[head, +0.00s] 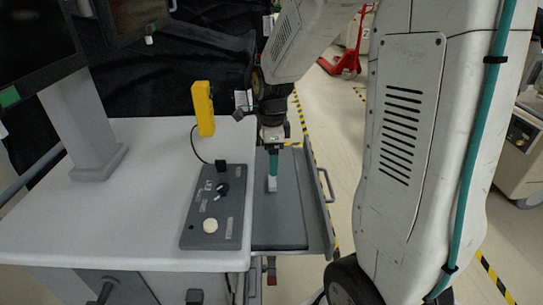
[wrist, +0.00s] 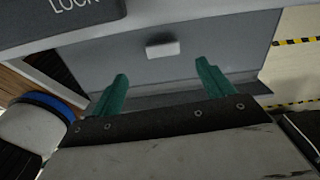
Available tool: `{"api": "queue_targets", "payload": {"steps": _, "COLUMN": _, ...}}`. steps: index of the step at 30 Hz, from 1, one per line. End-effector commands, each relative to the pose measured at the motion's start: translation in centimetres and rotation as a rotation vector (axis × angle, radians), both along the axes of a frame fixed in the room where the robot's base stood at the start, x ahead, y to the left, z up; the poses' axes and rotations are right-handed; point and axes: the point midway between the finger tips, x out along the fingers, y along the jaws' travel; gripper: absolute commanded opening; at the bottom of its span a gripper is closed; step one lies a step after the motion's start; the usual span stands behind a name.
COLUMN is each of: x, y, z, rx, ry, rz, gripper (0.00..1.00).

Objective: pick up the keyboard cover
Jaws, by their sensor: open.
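The keyboard cover (head: 280,225) appears to be the flat grey panel lying in a shelf at the right side of the white cart. A small white block (head: 271,184), like a handle, stands on it. In the wrist view the grey panel (wrist: 225,48) fills the upper middle, with the white block (wrist: 162,49) on it. My gripper (head: 273,172) points down over the panel, close to the block. In the wrist view its two teal fingers (wrist: 162,71) are apart, with the block beyond the gap between them. Whether a finger touches the block cannot be told.
A dark control panel (head: 212,215) with a knob and a pale button lies on the cart top (head: 110,225), left of the shelf. A yellow box (head: 203,108) stands behind it. A monitor stand (head: 85,130) is at left. The shelf has a side handle (head: 326,186). Open floor lies right.

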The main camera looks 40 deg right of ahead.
Motion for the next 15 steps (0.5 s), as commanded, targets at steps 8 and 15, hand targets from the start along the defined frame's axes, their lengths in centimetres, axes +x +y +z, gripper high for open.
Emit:
{"api": "queue_targets", "payload": {"steps": 8, "x": 0.5, "y": -0.3, "z": -2.9, "rx": 0.001, "ry": 0.006, "rz": -0.068, "gripper": 0.8}}
{"api": "queue_targets", "payload": {"steps": 15, "x": 0.4, "y": -0.3, "z": -6.5, "rx": 0.001, "ry": 0.006, "rz": -0.065, "gripper": 0.8}}
